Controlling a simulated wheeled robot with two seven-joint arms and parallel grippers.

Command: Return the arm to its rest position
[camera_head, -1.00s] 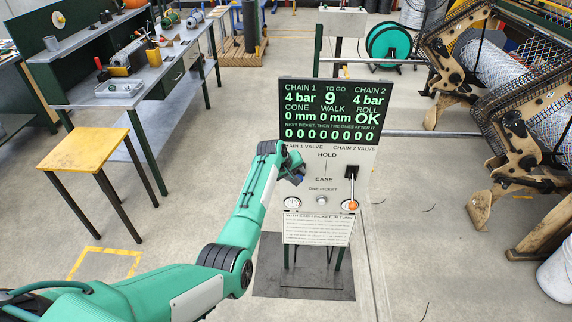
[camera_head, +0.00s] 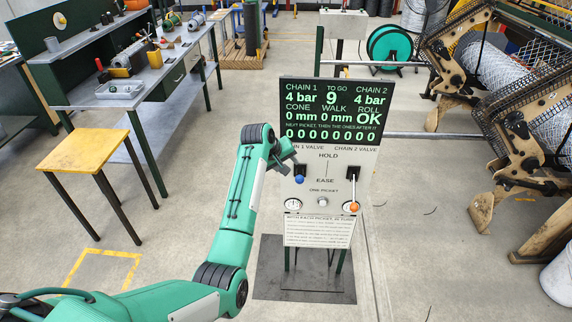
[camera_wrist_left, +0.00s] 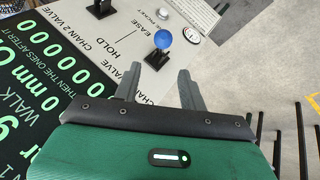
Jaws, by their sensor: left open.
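My left arm comes in from the lower left in the head view. Its gripper (camera_head: 287,153) is at the left edge of the control panel (camera_head: 318,217), just above the blue-knobbed chain 1 valve lever (camera_head: 299,179). In the left wrist view the two grey fingers (camera_wrist_left: 160,90) are apart with nothing between them. The blue knob (camera_wrist_left: 163,39) stands beyond the fingertips, apart from them. The orange-knobbed chain 2 lever (camera_head: 354,207) is at the panel's right side. My right gripper is not in view.
The display (camera_head: 331,112) tops the panel. A yellow stool (camera_head: 84,151) and a workbench (camera_head: 150,75) stand to the left. The weaving machine (camera_head: 500,120) with mesh is on the right. Floor between stool and panel is clear.

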